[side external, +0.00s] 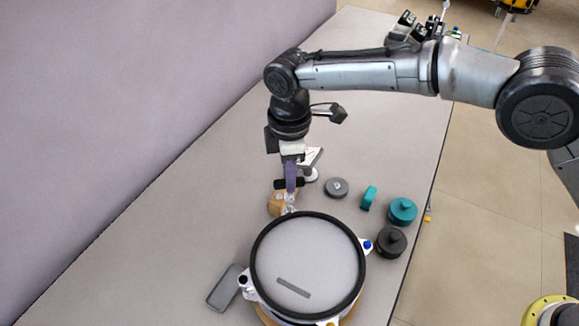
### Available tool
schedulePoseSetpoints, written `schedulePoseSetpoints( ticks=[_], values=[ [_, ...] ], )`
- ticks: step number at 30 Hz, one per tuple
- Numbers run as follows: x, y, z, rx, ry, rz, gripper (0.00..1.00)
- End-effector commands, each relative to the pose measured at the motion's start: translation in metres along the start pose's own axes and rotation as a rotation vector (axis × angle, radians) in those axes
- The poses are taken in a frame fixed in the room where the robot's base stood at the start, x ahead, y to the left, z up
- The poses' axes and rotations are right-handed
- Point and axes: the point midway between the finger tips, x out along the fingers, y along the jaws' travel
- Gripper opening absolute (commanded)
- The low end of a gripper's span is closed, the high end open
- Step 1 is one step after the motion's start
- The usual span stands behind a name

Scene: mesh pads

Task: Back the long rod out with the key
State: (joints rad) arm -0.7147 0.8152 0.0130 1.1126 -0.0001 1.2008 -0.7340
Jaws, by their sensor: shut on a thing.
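The round mesh pad (312,250) has a pale grey head and a thick black rim, and stands at the lower middle of the side external view. Small coloured pieces sit around its edge: blue (367,245) at the right and black (243,280) at the left. My gripper (291,180) points down behind the pad's far edge, its fingers purple. It is shut on a dark crossbar, which looks like the key's handle (280,184). Below it, a pale, shiny part (290,200) reaches toward the far rim. I cannot make out the long rod or whether the key touches it.
A tan block (276,205) is close beside the gripper. A grey disc (336,187), teal pieces (402,211) and a dark round piece (391,242) lie to the right. A dark slab (225,288) lies left of the pad. The table's left side is clear.

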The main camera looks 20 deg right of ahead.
Motion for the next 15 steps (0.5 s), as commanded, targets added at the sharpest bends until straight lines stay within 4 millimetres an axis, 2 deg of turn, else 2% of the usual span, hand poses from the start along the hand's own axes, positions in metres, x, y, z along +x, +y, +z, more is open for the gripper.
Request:
schedulePoseSetpoints(
  ticks=[12, 15],
  values=[
    [0.027, 0.0, 0.0, 0.0, -0.001, -0.001, 0.0],
    [0.028, 0.0, 0.0, 0.0, 0.001, 0.001, 0.0]
  ],
)
